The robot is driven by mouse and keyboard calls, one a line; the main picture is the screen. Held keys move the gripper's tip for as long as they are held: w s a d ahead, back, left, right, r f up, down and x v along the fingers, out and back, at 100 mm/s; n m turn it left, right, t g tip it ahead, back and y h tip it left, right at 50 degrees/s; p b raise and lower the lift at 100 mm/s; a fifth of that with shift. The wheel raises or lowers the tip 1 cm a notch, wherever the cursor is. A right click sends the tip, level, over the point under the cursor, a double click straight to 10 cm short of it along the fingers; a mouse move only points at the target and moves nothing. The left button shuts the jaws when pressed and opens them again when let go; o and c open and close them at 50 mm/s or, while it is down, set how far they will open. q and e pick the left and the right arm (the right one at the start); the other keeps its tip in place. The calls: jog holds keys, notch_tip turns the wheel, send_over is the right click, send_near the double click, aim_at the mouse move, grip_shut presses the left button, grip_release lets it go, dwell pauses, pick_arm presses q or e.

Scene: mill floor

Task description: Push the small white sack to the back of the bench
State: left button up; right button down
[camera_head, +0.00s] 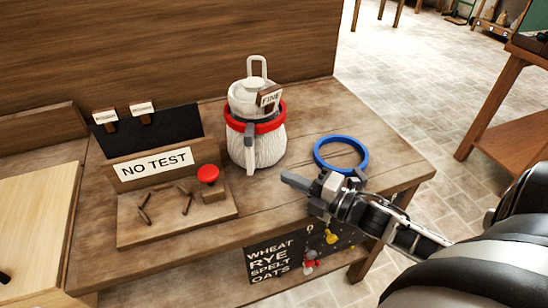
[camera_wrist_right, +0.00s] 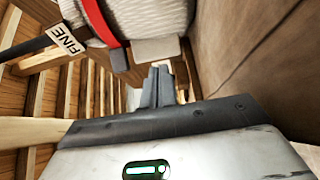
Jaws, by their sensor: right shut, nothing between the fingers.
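The small white sack (camera_head: 262,152) stands upright on the wooden bench (camera_head: 385,150), right of the middle. A red ring (camera_head: 275,124) with a grey tab circles its upper part, and a "FINE" tag (camera_head: 269,96) hangs near its neck. My right gripper (camera_head: 286,179) is shut and empty, low over the bench, just in front and right of the sack; I cannot tell whether it touches. In the right wrist view the closed fingers (camera_wrist_right: 157,88) point toward the sack (camera_wrist_right: 155,14), whose red ring (camera_wrist_right: 106,26) also shows. My left gripper is out of view.
A blue ring (camera_head: 341,139) lies on the bench right of the sack, just behind my right gripper. A wooden panel (camera_head: 170,45) rises behind the bench.

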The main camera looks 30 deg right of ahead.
aim_at(261, 154)
jog(key=x, duration=0.4)
jog(key=shift+r, duration=0.1)
jog(key=shift+w+d, duration=0.3)
jog(key=shift+w, duration=0.25)
jog(key=shift+w+d, duration=0.25)
jog(key=shift+w, duration=0.3)
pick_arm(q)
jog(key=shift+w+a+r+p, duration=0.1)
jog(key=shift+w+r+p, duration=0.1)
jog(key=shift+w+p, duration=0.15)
pick_arm(e)
jog(key=shift+w+d, duration=0.25)
jog(key=shift+w, duration=0.35)
jog(key=shift+w, duration=0.1)
